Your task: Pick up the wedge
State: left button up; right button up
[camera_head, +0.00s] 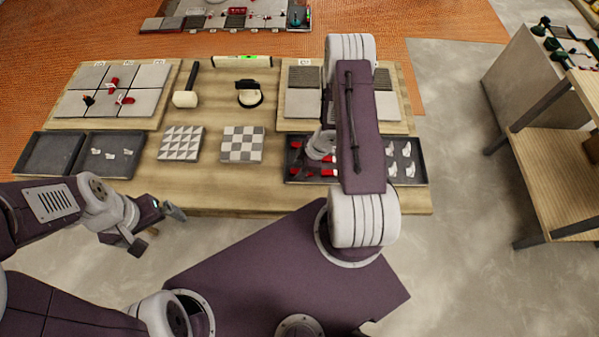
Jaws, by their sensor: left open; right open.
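Red wedges (297,170) lie in the left part of the dark right tray (425,181). Another red piece (329,172) shows beside my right arm. My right gripper (320,147) is low over this tray. My arm link hides most of it and some of the tray, and I cannot see a wedge between its fingers. My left gripper (157,229) is open and empty off the table's front edge, at the left. More red pieces (125,99) sit on the tiled panel (79,103) at the back left.
Two patterned tiles (243,144) lie mid-table. A mallet (186,98), a round-based tool (249,94) and a green level (243,61) lie behind. A shelf (552,150) stands right.

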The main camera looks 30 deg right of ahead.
aim_at(299, 169)
jog(key=shift+s, duration=0.1)
grip_shut()
jog(key=shift+r, duration=0.1)
jog(key=r, duration=0.1)
jog(key=r+p, duration=0.1)
jog(key=r, duration=0.1)
jog(key=r+p, duration=0.1)
jog(key=r, duration=0.1)
jog(key=shift+w+d+r, duration=0.1)
jog(key=shift+w+d, duration=0.15)
jog(key=shift+w, duration=0.15)
jog(key=w+d+r+p, duration=0.3)
jog(key=w+d+r, duration=0.2)
jog(key=w, duration=0.3)
jog(key=shift+w+d+r, duration=0.25)
jog(key=shift+d+r, duration=0.15)
jog(key=shift+d, duration=0.35)
